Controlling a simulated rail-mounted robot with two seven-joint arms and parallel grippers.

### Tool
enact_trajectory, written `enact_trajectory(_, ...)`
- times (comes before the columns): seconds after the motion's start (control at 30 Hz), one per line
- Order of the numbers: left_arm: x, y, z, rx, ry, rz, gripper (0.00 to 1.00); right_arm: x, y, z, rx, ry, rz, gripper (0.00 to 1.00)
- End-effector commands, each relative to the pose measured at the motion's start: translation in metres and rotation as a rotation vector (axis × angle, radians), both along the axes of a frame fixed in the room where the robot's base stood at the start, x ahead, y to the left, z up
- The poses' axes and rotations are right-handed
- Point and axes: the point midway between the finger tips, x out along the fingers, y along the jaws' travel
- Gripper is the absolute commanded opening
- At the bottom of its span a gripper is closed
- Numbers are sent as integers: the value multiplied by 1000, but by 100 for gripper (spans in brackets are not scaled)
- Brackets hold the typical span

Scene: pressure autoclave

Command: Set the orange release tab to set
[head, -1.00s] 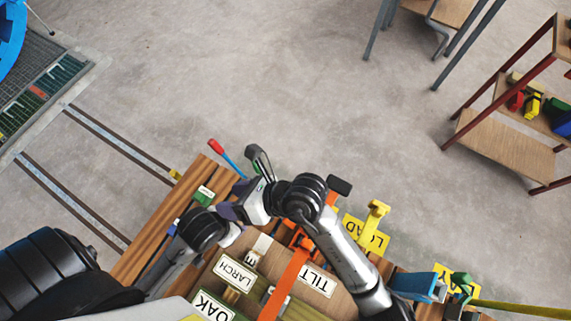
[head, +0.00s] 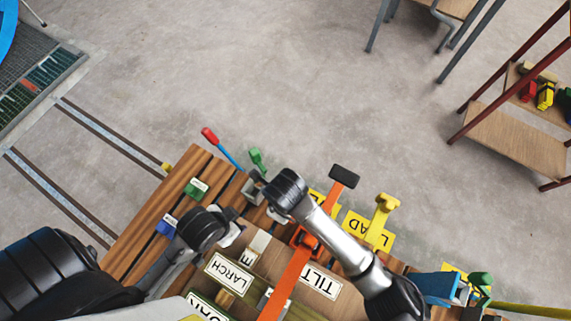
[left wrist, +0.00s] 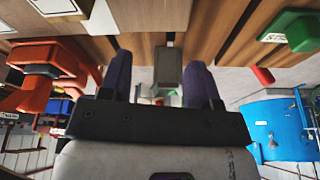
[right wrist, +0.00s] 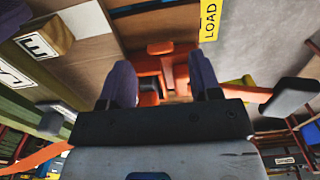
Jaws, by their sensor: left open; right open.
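In the right wrist view, an orange part (right wrist: 160,47), which looks like the release tab, lies ahead between the two purple fingers of my right gripper (right wrist: 165,80). The fingers are apart and no contact shows. In the head view the orange fitting (head: 303,238) on the strap is partly covered by my right arm, and the right fingers are hidden. My left gripper (left wrist: 160,80) is open, with a grey block (left wrist: 168,66) between and beyond its fingers. In the left wrist view another orange fitting (left wrist: 48,62) stands to the left. Any set marking cannot be read.
An orange lever with a black grip (head: 344,176), a yellow handle (head: 385,205) by a LOAD label, a red-tipped blue lever (head: 222,148) and a green handle (head: 257,158) rise close by. LARCH (head: 229,272) and TILT (head: 321,281) labels lie nearer.

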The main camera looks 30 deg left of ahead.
Motion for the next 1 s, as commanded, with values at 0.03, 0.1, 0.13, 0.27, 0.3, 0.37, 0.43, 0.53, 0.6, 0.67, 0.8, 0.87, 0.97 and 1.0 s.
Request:
enact_trajectory(0.03,0,-1,-4,-3,-1,1,57,-1,0,-13,0,4,-2,57)
enact_trajectory(0.1,0,-1,-7,-4,0,3,57,-1,0,-25,-1,3,-2,57)
enact_trajectory(0.13,0,-1,-8,-4,0,3,57,-1,0,-29,1,3,-1,57)
enact_trajectory(0.27,0,-1,-12,-4,0,2,57,-1,0,-47,1,3,-1,57)
enact_trajectory(0.3,0,-1,-13,-3,-1,2,57,0,0,-51,2,2,-1,57)
enact_trajectory(0.37,0,-1,-15,-3,-1,1,57,0,0,-57,2,2,-2,57)
enact_trajectory(0.43,0,0,-16,-1,0,1,57,0,0,-62,2,2,-1,57)
enact_trajectory(0.53,0,1,-17,3,0,-2,57,0,0,-66,3,1,0,57)
enact_trajectory(0.6,0,1,-17,5,0,-4,57,0,0,-68,3,1,-1,57)
enact_trajectory(0.67,0,2,-17,7,0,-5,57,0,0,-69,3,0,-1,57)
enact_trajectory(0.8,0,3,-17,11,-1,-7,57,0,0,-69,3,0,-1,57)
enact_trajectory(0.87,0,3,-17,11,-1,-7,57,0,0,-69,3,0,0,57)
enact_trajectory(0.97,0,3,-17,11,-1,-7,57,0,0,-69,3,0,0,54)
enact_trajectory(1.0,0,3,-17,10,0,-7,57,0,0,-69,3,1,0,50)
